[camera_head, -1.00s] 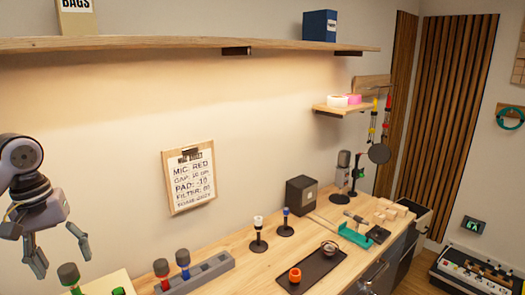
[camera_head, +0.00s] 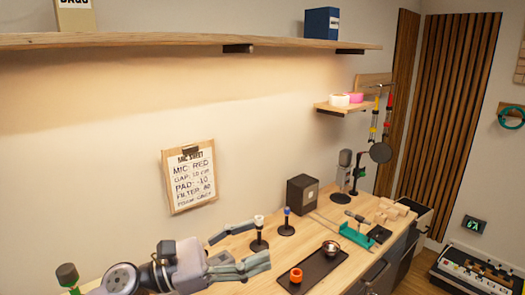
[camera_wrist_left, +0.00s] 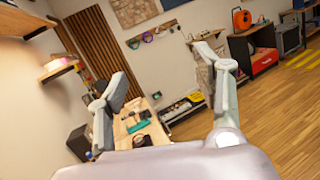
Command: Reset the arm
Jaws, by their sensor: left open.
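My left gripper (camera_head: 250,249) reaches in from the lower left of the head view, low over the wooden desk and pointing right. Its two grey fingers are spread with nothing between them. In the head view the upper finger overlaps the base of a small stand with a white top (camera_head: 259,228); I cannot tell whether they touch. In the left wrist view the open fingers (camera_wrist_left: 168,90) frame the room, with the desk tilted between and below them. My right gripper is not in view.
A dark tray (camera_head: 318,268) with an orange ring (camera_head: 296,275) lies right of the gripper. A blue-topped stand (camera_head: 287,222), a black box (camera_head: 302,195) and a teal holder (camera_head: 356,235) stand beyond. A long shelf (camera_head: 180,41) runs above.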

